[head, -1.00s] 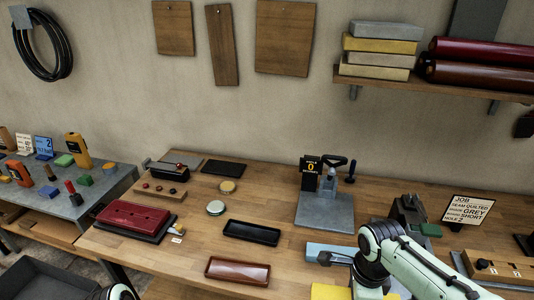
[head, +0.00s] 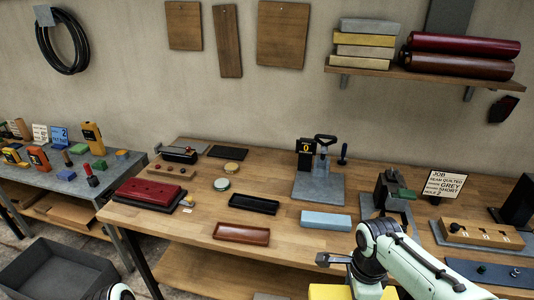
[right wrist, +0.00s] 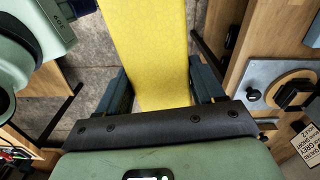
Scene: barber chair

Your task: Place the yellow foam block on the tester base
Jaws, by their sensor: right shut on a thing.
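The yellow foam block (right wrist: 148,45) is between the fingers of my right gripper (right wrist: 160,88), which is shut on it. In the right wrist view it hangs over the floor, beside the bench. Its edge also shows at the bottom of the head view (head: 328,292), in front of the bench. The tester base (head: 318,188) is a flat grey plate on the bench, with a black display reading 0 and a lever press at its back. The block is apart from it, and the plate's top looks bare. My left gripper is not in view.
A pale blue block (head: 326,220) lies at the bench's front edge, between the tester and my right arm. A black tray (head: 254,204) and a brown tray (head: 241,234) lie left of it. A dark clamp-like tool (head: 390,190) stands right of the tester.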

